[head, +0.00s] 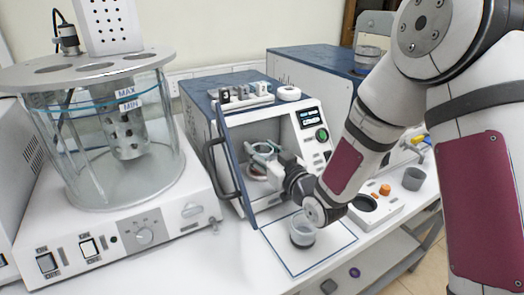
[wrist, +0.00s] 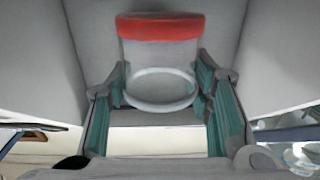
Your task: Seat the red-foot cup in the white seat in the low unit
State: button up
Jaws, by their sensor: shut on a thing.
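The red-foot cup (wrist: 160,55) is a clear cup with a red band, seen between my fingers in the wrist view, its red end toward the top of the picture. My gripper (wrist: 160,88) is shut on it with teal pads on both sides. In the head view my gripper (head: 262,152) reaches through the open front of the low unit (head: 228,140), a white box with a blue frame. The cup is hard to make out there. A pale ring (wrist: 160,103) shows at the cup's lower end in the wrist view; I cannot tell whether it is the rim or the seat.
Another clear cup (head: 302,230) with a dark foot stands on the blue-outlined area in front of the unit. A glass bath (head: 115,140) stands left. A white block with a round dark opening (head: 364,203) and a grey cup (head: 413,179) are at right.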

aim_at(256, 116)
jog(key=shift+f, duration=0.1)
jog(key=shift+f+b, duration=0.65)
jog(key=shift+b, duration=0.05)
jog(key=o, duration=1.3)
notch_tip(256, 116, up, 10)
jog(key=shift+r, duration=0.1)
